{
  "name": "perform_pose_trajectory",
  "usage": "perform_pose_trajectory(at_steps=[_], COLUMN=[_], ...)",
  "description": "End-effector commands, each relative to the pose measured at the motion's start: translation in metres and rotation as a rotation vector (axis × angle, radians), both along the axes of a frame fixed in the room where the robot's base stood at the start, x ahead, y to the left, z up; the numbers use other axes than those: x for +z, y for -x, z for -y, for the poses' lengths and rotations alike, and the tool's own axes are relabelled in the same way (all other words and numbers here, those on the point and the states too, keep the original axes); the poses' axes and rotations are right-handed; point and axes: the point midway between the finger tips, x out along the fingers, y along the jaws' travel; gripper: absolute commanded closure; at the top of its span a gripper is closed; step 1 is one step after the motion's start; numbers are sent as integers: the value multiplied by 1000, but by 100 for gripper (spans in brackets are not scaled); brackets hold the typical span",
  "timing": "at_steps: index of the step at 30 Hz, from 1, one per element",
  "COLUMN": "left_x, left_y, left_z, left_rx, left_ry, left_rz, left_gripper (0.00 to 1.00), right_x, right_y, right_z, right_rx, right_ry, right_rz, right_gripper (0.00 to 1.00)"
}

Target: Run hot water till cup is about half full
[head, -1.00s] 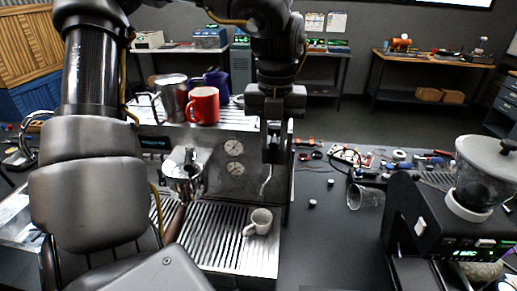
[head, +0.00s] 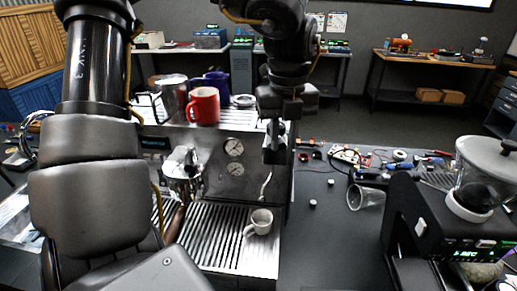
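A small off-white cup (head: 261,222) stands upright on the slatted drip tray (head: 222,260) of the espresso machine (head: 215,165). A thin metal spout (head: 265,186) hangs from the machine's right side, above the cup; I see no water stream. A portafilter (head: 182,175) sits at the machine's left group. The cup's water level is not visible.
A red mug (head: 204,106), a purple mug and a metal pitcher (head: 172,98) stand on top of the machine. A grinder (head: 440,220) is at right. A clear glass (head: 366,197) lies tipped near scattered tools. The dark counter between machine and grinder is mostly clear.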

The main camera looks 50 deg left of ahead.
Motion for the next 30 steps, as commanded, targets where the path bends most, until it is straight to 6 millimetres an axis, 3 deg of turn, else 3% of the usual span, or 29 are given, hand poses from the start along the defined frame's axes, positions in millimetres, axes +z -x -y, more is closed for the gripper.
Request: perform_pose_trajectory(at_steps=[30], left_x=[0], left_y=[-25], left_z=[9], left_rx=[424], left_ry=[1], left_rz=[0], left_gripper=[76], right_x=[0], right_y=[0], right_z=[0], right_rx=[0], right_ry=[0], right_rz=[0], right_gripper=[64])
